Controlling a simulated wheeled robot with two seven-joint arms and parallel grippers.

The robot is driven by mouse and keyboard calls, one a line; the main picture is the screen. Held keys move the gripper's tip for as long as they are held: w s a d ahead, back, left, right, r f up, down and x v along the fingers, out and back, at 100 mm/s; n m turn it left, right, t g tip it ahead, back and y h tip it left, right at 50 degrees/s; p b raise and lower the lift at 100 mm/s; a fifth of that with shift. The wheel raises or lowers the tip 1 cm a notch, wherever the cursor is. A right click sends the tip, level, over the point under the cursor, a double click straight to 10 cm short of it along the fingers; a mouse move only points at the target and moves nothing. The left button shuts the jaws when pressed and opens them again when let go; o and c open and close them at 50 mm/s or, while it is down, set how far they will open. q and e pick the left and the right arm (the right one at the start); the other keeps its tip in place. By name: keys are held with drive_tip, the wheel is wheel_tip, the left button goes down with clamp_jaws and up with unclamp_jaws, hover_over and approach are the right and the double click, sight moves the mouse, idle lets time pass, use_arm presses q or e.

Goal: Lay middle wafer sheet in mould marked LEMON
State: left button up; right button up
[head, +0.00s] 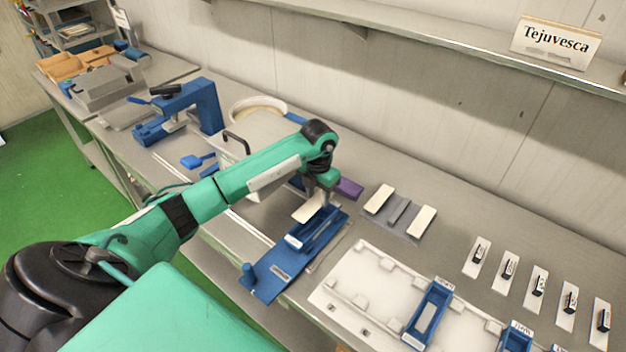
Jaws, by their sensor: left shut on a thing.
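My left gripper (326,190) is shut on a pale wafer sheet (308,209) and holds it over the far end of a blue fixture (270,279). A blue open mould (322,232) sits on that fixture, just below and beside the sheet. Two other wafer sheets (380,198) (422,221) lie on a grey mat, with a bare grey strip (400,211) between them. Further blue moulds stand in the white tray (432,310) and at the bottom edge (515,339). The mould labels are too small to read surely. My right gripper is out of view.
A row of several white cards with dark-handled items (508,266) lies at the right. A blue press (185,110) and a round pot (258,107) stand at the back left. A purple block (348,189) is beside my gripper. A shelf with a "Tejuvesca" sign (556,43) hangs above.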

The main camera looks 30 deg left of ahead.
sight(318, 201)
use_arm(q)
wheel_tip(318, 201, down, 2)
drive_tip(key=shift+d+b, duration=0.1)
drive_tip(key=shift+b, duration=0.45)
drive_tip(key=shift+f+b, duration=0.7)
drive_tip(key=shift+f, duration=0.65)
drive_tip(key=shift+r, duration=0.1)
drive_tip(key=shift+f+b, duration=0.2)
drive_tip(key=shift+b, duration=0.25)
drive_tip(key=shift+f, duration=0.1)
idle(0.4)
idle(0.4)
